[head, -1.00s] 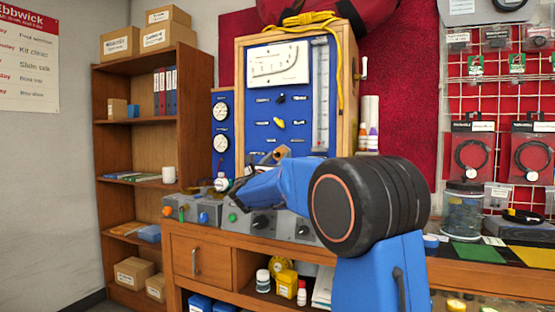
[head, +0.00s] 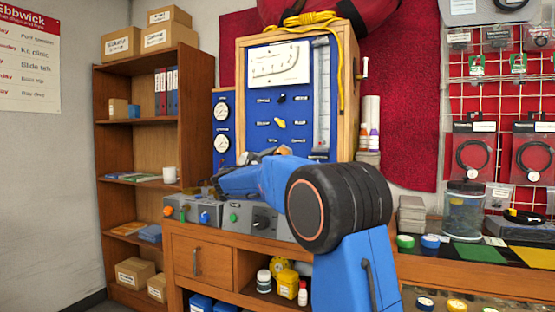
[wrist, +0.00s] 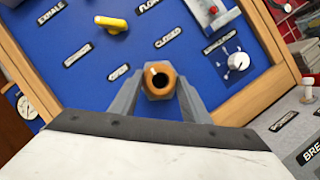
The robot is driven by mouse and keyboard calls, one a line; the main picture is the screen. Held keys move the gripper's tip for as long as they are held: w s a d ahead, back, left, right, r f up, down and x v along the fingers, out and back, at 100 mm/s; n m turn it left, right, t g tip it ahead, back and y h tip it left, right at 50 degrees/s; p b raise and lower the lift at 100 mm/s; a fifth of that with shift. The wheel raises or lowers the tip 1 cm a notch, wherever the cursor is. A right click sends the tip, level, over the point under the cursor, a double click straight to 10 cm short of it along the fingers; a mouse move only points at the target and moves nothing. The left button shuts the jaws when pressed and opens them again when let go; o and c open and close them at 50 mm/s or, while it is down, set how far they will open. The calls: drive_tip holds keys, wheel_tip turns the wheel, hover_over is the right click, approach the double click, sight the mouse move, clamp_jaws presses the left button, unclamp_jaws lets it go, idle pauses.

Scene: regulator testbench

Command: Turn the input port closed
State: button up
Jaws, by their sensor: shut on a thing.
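My gripper (wrist: 160,84) is shut on an orange-brown round fitting with a dark hole (wrist: 149,85), which I take to be the input port. It stands in front of the blue panel (wrist: 100,62) beside the labels "OPEN" (wrist: 118,72) and "CLOSED" (wrist: 167,39). The grey fingers sit on its left and right sides. A small pale mark shows on its upper rim. Its base is hidden. In the head view my gripper (head: 270,154) is at the lower part of the blue panel (head: 262,105), and my arm hides part of the bench.
Grey boxes with coloured knobs (head: 188,207) stand on the bench below, close to my arm. A yellow hose (head: 340,60) hangs at the panel's top right.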

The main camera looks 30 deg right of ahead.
drive_tip(key=m+g+y, duration=0.1)
drive_tip(key=m, duration=0.4)
drive_tip(key=m+g+y, duration=0.1)
drive_tip(key=m+g, duration=0.1)
drive_tip(key=m, duration=0.3)
drive_tip(key=shift+w+r, duration=0.1)
drive_tip(key=shift+r, duration=0.1)
idle(0.5)
drive_tip(key=o, duration=1)
drive_tip(key=shift+o, duration=0.2)
drive_tip(key=shift+a, duration=0.15)
drive_tip(key=v, duration=1.7)
drive_tip(key=shift+r, duration=0.3)
drive_tip(key=shift+a, duration=0.15)
